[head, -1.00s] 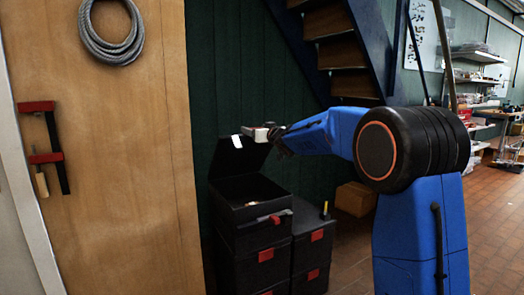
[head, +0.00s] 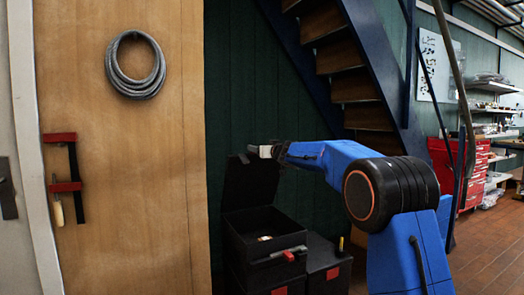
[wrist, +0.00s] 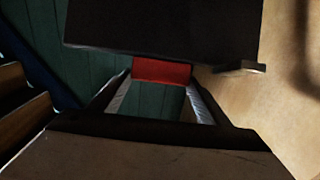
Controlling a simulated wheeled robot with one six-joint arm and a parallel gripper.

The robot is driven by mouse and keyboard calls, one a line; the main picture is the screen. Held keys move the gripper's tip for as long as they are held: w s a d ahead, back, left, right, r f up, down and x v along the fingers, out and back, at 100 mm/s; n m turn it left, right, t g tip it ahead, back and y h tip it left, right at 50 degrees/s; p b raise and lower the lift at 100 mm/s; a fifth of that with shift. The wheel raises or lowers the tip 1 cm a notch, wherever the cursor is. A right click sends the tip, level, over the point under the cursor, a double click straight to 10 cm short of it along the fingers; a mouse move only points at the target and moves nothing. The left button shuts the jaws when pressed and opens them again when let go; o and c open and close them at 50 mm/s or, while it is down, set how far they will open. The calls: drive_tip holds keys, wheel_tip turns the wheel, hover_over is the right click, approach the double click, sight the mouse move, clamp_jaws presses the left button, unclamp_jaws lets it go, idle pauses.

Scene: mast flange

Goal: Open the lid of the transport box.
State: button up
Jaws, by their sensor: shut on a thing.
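The black transport box (head: 245,262) sits on top of a stack, its inside showing, with a small pale thing (head: 265,238) in it. Its black lid (head: 250,185) stands up, roughly upright, at the back of the box. My gripper (head: 262,152) is at the lid's upper edge. In the wrist view, a red tab (wrist: 162,71) on the dark lid (wrist: 165,32) lies between the fingertips of my gripper (wrist: 160,80), which is shut on it. The head view hides the tab behind my gripper.
Another dark box (head: 325,262) with a red latch stands right of the stack. A wooden panel (head: 120,200) with a hanging cable coil (head: 135,64) and clamps is close on the left. Stairs (head: 355,88) rise behind my arm. Open floor (head: 490,240) lies at the right.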

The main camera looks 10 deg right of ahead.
drive_tip(key=shift+s+r, duration=0.1)
drive_tip(key=shift+r, duration=0.2)
drive_tip(key=o, duration=1.5)
drive_tip(key=shift+d, duration=0.1)
drive_tip(key=shift+f, duration=0.1)
drive_tip(key=v, duration=1.7)
drive_tip(key=shift+s, duration=0.15)
